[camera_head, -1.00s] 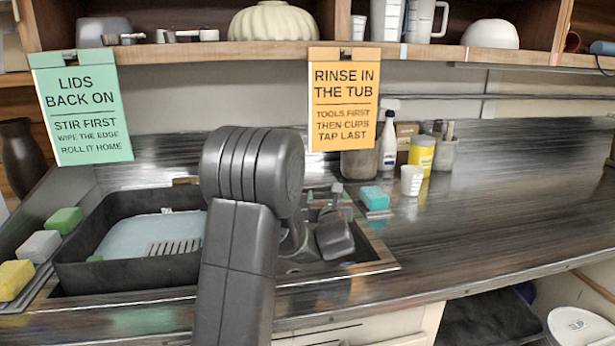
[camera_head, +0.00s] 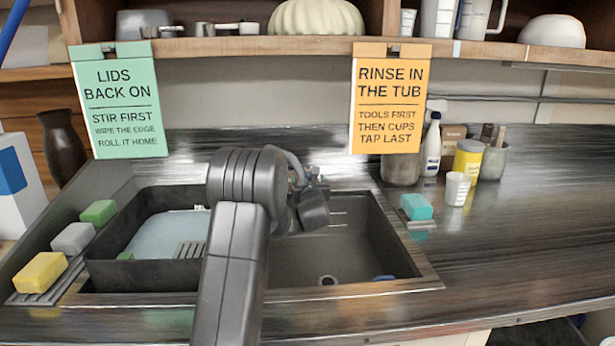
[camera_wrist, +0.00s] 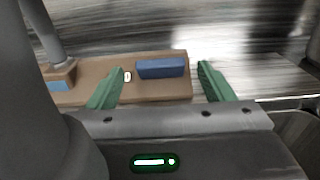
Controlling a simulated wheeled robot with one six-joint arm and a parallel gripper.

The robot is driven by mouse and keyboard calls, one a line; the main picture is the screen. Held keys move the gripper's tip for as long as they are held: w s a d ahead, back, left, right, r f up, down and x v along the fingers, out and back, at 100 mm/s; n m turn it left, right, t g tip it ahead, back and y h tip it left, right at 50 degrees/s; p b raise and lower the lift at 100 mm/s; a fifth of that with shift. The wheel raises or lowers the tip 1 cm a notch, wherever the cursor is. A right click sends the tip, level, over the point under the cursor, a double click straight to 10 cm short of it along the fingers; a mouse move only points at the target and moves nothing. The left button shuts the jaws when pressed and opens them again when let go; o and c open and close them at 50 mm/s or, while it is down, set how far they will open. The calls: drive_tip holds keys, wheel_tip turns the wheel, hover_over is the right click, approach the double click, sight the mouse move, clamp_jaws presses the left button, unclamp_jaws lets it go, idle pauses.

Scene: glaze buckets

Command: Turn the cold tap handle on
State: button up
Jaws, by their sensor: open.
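In the wrist view, a blue bar-shaped handle (camera_wrist: 160,67) lies on a brown tap base (camera_wrist: 100,76), with a small white mark to its left. A grey upright (camera_wrist: 52,35) rises from the base's left end, above a blue patch. My gripper (camera_wrist: 160,70) is open and empty, its green fingers apart on either side of the handle in the picture. Whether they touch it I cannot tell. In the head view, my arm and wrist partly hide the tap; a grey curved spout (camera_head: 296,165) shows behind them at the sink's back edge.
The sink (camera_head: 340,250) is below my wrist, with a dark tub (camera_head: 130,275) on its left. Sponges lie at the far left, and a teal sponge (camera_head: 416,207) and white cup (camera_head: 457,188) stand right of the sink. Signs hang from the shelf above.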

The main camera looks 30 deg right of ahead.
drive_tip(key=shift+x, duration=1.3)
drive_tip(key=c, duration=1)
